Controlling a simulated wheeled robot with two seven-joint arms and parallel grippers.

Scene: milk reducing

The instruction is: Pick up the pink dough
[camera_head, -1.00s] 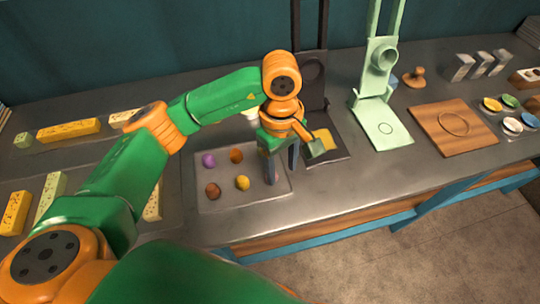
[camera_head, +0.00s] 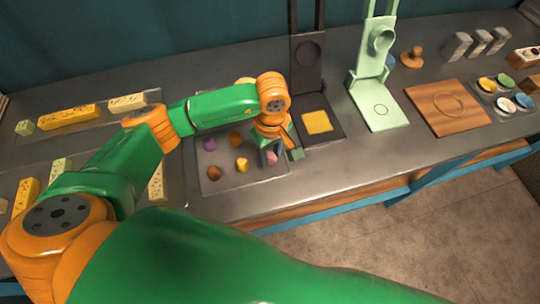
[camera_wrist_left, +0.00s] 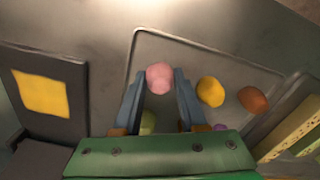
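The pink dough (camera_wrist_left: 160,77) is a small round ball on a grey tray (camera_wrist_left: 207,55). In the head view the pink dough (camera_head: 271,157) shows partly, behind the fingers of my left gripper (camera_head: 270,158). In the left wrist view, my left gripper (camera_wrist_left: 159,85) is open, with one finger on each side of the pink dough. A gap seems to show between the ball and the fingers; contact is hard to tell. My right gripper is not in view.
On the tray also lie yellow (camera_head: 242,165), orange (camera_head: 236,140), brown (camera_head: 214,173) and purple (camera_head: 209,144) dough balls. A black press (camera_head: 320,135) with a yellow square stands right of the tray. A green press (camera_head: 380,108) and a wooden board (camera_head: 448,108) stand further right.

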